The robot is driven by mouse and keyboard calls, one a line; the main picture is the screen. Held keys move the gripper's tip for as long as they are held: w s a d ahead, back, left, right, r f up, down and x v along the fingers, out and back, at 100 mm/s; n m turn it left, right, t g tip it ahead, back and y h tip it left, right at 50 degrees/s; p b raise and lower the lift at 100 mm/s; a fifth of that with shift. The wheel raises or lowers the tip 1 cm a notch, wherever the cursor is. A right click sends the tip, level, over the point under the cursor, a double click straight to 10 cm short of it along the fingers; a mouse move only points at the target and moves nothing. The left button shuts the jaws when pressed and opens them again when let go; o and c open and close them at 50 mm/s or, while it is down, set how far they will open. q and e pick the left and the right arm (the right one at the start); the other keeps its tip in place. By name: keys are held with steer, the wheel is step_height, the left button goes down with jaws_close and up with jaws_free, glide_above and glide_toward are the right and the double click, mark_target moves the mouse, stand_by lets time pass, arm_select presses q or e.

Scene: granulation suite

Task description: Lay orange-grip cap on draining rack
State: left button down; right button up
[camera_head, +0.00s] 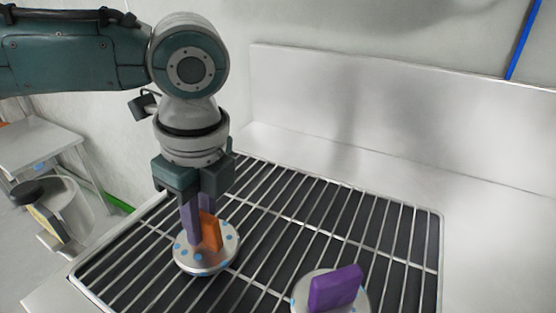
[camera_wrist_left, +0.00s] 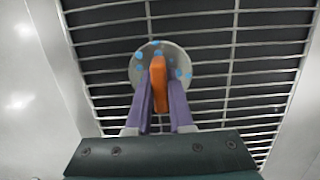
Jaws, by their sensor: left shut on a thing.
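The orange-grip cap (camera_head: 208,262) is a pale metal disc with blue dots and an upright orange grip (camera_head: 211,232). My left gripper (camera_head: 200,225) points down over it, with its purple fingers shut on the orange grip. The cap also shows in the left wrist view (camera_wrist_left: 145,67), with the orange grip (camera_wrist_left: 158,85) between the two fingers (camera_wrist_left: 160,100). The cap is level, at or just above the wires of the draining rack (camera_head: 285,212); I cannot tell whether it touches them. My right gripper is not in view.
A second cap with a purple grip (camera_head: 335,288) sits on the rack near the front. The rack is bare between the caps and toward the back right. A pale wall (camera_head: 360,120) rises behind it. A side table (camera_head: 42,143) and a clear vessel (camera_head: 65,207) stand at the left.

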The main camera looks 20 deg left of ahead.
mark_target(210, 218)
arm_select(q)
steer(key=shift+f, duration=0.1)
steer(key=c, duration=0.8)
jaws_free()
